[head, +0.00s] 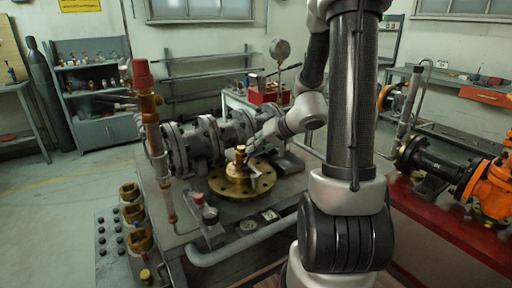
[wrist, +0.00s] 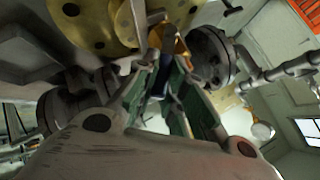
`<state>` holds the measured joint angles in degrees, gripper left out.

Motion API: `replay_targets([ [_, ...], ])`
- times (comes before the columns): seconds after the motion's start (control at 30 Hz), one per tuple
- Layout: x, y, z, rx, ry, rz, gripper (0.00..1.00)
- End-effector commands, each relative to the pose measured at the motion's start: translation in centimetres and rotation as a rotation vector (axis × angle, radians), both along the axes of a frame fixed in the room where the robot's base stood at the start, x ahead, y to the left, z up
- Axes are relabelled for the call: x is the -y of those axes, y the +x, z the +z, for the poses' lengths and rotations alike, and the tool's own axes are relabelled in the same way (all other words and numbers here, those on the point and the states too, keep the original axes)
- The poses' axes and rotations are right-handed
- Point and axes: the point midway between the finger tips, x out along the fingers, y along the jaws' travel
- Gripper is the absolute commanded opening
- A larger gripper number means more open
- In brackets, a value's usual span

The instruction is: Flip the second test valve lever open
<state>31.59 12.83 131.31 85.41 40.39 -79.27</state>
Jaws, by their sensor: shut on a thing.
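My gripper (head: 257,141) is at the brass stem of the round brass flange (head: 262,184) on the bench, reaching in from the upper right. In the wrist view, my green-padded gripper fingers (wrist: 165,82) are closed around a narrow dark piece, with brass just beyond it. The piece looks like a lever, but the fingers hide much of it. I cannot tell which test valve it belongs to or how far it is turned. The brass flange also shows at the top of the wrist view (wrist: 88,22).
Grey flanged pipework (head: 202,140) lies behind the brass flange. A red-topped upright pipe (head: 143,85) stands at left. A small dial (head: 248,226) and a curved grey pipe (head: 235,250) are at the bench front. An orange valve (head: 485,190) sits on the red bench at right.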

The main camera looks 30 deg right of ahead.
Motion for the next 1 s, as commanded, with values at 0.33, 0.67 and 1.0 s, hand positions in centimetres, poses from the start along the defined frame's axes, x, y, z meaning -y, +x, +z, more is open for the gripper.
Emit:
replay_targets([
  [0.33,0.0,0.0,0.0,-0.001,0.001,0.0,0.22],
  [0.67,0.7,-1.2,1.2,0.003,-0.002,-0.002,0.22],
  [1.0,3.2,-6.2,6.0,0.002,-0.002,-0.003,0.22],
])
